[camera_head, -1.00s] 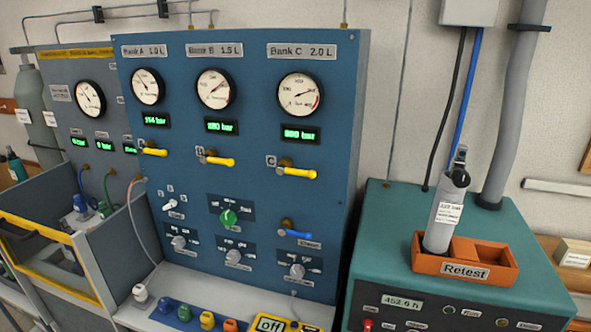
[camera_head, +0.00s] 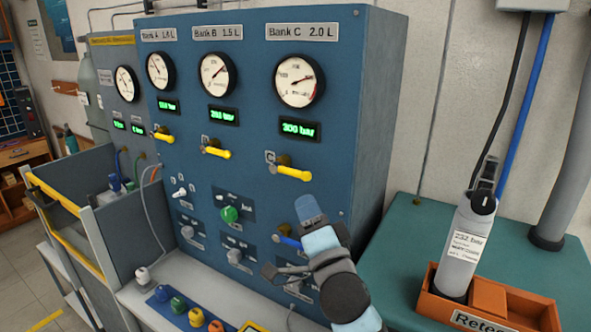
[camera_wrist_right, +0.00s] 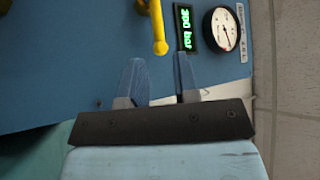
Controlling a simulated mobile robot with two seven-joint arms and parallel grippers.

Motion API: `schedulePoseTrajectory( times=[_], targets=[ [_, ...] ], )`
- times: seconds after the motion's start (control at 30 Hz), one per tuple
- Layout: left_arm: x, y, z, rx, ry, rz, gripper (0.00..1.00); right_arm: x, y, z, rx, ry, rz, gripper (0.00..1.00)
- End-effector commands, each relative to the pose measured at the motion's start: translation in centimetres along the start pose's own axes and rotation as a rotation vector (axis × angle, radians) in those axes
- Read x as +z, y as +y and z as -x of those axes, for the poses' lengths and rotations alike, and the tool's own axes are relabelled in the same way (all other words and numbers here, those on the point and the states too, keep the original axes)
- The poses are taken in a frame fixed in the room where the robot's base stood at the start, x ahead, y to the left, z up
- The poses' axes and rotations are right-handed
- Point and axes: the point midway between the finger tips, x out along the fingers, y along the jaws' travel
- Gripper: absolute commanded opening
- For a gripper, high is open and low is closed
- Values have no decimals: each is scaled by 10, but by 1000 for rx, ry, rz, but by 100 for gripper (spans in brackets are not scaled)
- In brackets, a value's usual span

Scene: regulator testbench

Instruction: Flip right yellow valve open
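The right yellow valve (camera_head: 291,172) is a yellow lever under the Bank C gauge and display, lying nearly level and pointing right. It also shows in the right wrist view (camera_wrist_right: 158,30), at the top. My right gripper (camera_head: 309,207) is just below and right of the lever in the head view. In the wrist view its two fingers (camera_wrist_right: 159,68) stand apart with nothing between them, and the lever's rounded end is just beyond the gap. No contact shows. My left gripper is not in view.
Two more yellow levers sit left, under Bank B (camera_head: 216,152) and Bank A (camera_head: 162,136). A blue lever (camera_head: 287,241) is partly behind my right gripper. A grey cylinder (camera_head: 465,245) stands in an orange Retest tray (camera_head: 478,318) on the right.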

Motion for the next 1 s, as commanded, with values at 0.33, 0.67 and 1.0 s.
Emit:
schedulePoseTrajectory(
  times=[0.33, 0.67, 1.0],
  targets=[
    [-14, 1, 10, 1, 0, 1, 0, -1, -2, -73, 0, 0, 3, 28],
    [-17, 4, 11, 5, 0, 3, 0, 0, 1, -96, 2, 0, 1, 28],
    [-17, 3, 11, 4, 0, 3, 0, 0, 1, -96, 2, 0, 1, 3]
  ],
)
